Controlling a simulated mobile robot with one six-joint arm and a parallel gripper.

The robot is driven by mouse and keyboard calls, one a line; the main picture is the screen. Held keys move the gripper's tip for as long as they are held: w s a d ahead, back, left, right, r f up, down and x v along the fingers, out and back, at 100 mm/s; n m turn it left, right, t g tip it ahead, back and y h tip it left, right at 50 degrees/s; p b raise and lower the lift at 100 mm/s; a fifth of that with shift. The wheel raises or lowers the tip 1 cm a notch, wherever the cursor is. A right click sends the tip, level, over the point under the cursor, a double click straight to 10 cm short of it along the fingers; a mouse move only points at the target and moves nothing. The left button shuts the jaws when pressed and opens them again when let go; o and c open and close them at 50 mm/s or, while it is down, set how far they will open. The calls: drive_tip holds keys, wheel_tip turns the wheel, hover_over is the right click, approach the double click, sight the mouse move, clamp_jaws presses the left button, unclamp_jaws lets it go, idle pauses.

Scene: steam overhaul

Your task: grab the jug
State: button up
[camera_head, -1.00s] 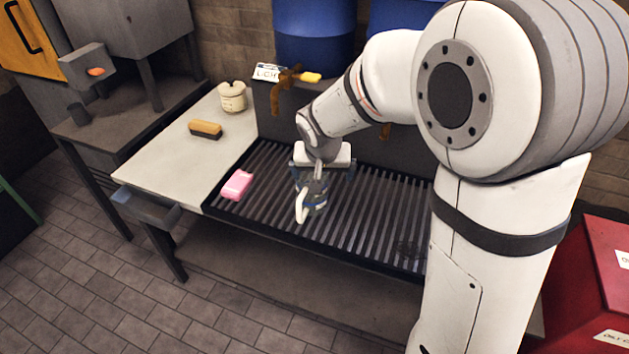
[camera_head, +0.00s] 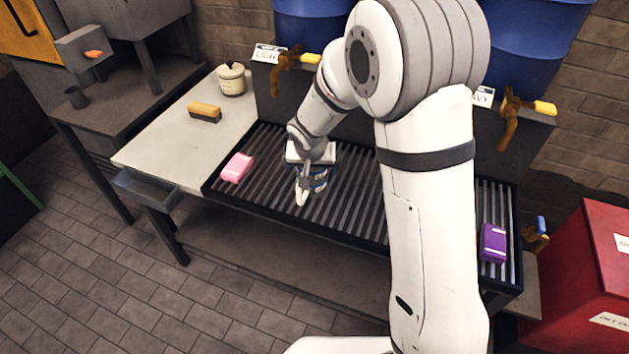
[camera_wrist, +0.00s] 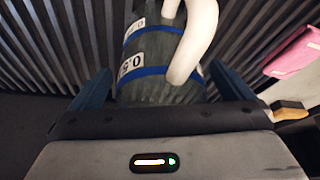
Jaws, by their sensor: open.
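The jug (camera_head: 319,186) is grey-green with blue bands, white labels and a white handle. It stands on the slatted dark rack, left of its middle. In the wrist view the jug (camera_wrist: 165,72) fills the space between my two blue-grey fingers, and its pale handle (camera_wrist: 193,45) curves across its front. My gripper (camera_head: 312,172) is down at the jug in the head view and hides part of it. The fingers (camera_wrist: 160,85) are open, one on each side of the body. Whether they touch it cannot be told.
On the rack (camera_head: 345,217) are a pink block (camera_head: 237,168) at left and a purple block (camera_head: 493,243) at right. A brush (camera_head: 205,112) and a cream pot (camera_head: 231,79) stand on the pale board. Taps and blue drums are behind; a red bin (camera_head: 585,275) is right.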

drive_tip(key=c, duration=1.2)
